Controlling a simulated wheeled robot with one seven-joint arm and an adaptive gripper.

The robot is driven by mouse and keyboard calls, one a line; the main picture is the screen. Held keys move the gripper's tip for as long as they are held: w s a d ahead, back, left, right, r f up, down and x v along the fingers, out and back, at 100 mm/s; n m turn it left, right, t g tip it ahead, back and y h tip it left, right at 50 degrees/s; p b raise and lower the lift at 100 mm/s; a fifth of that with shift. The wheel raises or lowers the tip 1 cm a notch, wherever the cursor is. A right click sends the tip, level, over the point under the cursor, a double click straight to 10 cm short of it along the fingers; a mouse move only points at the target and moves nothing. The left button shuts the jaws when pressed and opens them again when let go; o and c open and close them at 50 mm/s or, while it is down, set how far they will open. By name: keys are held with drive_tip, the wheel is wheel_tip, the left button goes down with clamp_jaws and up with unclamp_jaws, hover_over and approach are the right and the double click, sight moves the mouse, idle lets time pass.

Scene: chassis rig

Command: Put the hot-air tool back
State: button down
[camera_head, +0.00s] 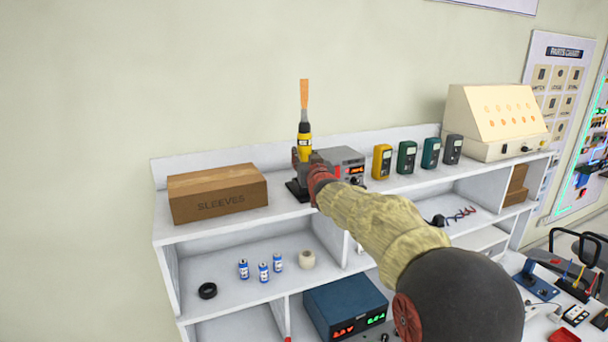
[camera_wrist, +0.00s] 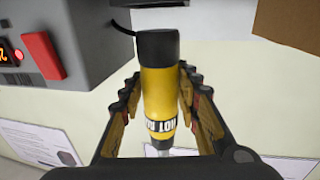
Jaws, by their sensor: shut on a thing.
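The hot-air tool (camera_head: 304,144) has a yellow body and a black end, and stands nearly upright above the top shelf in the head view. An orange-brown tapered piece shows above it. In the wrist view the tool (camera_wrist: 158,88) lies between both fingers, its label partly readable and a pale tip showing below. My gripper (camera_wrist: 160,105) is shut on its body; my gripper also shows in the head view (camera_head: 306,162). The grey station (camera_head: 343,160) with a red display is just right of it. A black base (camera_head: 294,190) is below; I cannot tell whether the tool touches it.
A cardboard SLEEVES box (camera_head: 217,192) stands left on the top shelf (camera_head: 282,213). Several handheld meters, including a yellow one (camera_head: 382,161), and a cream cabinet (camera_head: 495,120) stand right. A dark cord (camera_wrist: 121,27) runs between the station and the tool's black end.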

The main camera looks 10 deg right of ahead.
drive_tip(key=shift+f, duration=2.55)
drive_tip(key=shift+f, duration=0.2)
drive_tip(key=c, duration=1.4)
unclamp_jaws()
drive_tip(key=shift+o, duration=0.4)
drive_tip(key=shift+r, duration=0.1)
drive_tip(key=shift+s, duration=0.2)
drive_tip(key=s+b, duration=0.1)
drive_tip(key=s, duration=1)
drive_tip(key=shift+s, duration=0.35)
